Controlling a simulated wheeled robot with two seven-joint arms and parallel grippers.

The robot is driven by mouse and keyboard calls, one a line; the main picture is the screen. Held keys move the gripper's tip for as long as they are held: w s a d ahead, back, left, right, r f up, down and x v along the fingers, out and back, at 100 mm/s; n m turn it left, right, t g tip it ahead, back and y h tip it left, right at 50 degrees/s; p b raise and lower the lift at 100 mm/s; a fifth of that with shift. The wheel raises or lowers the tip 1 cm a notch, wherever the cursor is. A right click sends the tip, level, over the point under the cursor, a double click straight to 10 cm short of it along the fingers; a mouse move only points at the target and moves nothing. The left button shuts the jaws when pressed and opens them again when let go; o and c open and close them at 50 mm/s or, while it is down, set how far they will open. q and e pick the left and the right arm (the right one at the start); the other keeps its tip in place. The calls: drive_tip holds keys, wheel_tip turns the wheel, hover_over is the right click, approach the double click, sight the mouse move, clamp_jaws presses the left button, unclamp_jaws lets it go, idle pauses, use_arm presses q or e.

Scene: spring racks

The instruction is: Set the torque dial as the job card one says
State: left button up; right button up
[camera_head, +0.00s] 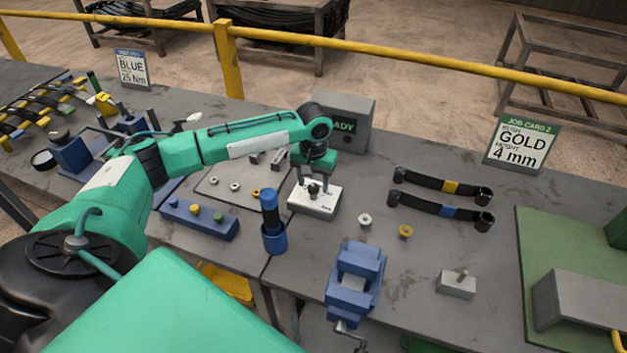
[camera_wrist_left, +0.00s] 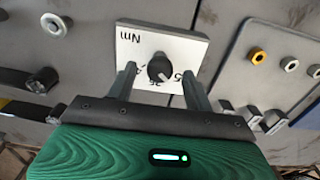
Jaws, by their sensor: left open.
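The torque dial is a black knob (camera_wrist_left: 160,68) on a white plate (camera_wrist_left: 192,45) marked Nm, seen upside down in the wrist view. The plate (camera_head: 326,205) sits on the bench in the head view, with the knob (camera_head: 314,188) on top. My left gripper (camera_head: 315,178) is over the plate. In the wrist view its open fingers (camera_wrist_left: 160,80) stand on either side of the knob, with gaps showing. A pale mark on the knob points toward the lower right; the numbers are partly hidden. Job card one (camera_head: 132,69) reads BLUE, 25 Nm. My right gripper is not in view.
A grey box reading "ADY" (camera_head: 343,115) stands behind the plate. A blue cup with a blue tool (camera_head: 273,236) is left of it, a blue vise (camera_head: 355,275) in front. Nuts (camera_head: 364,220), two black bars (camera_head: 440,182) and job card 2 (camera_head: 521,144) are right.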

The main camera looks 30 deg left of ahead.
use_arm(q)
drive_tip(key=shift+f, duration=0.4)
drive_tip(key=c, duration=1)
drive_tip(key=shift+r+m+p, duration=0.2)
drive_tip(key=shift+m+p, duration=0.1)
drive_tip(key=shift+p, duration=0.45)
drive_tip(key=m+p, duration=0.4)
drive_tip(key=p, duration=0.1)
drive_tip(key=shift+m, duration=0.3)
drive_tip(key=shift+m+p, duration=1)
drive_tip(key=shift+m, duration=0.1)
drive_tip(key=shift+f+m+p, duration=0.1)
drive_tip(key=shift+m+p, duration=0.45)
drive_tip(key=shift+m, duration=0.55)
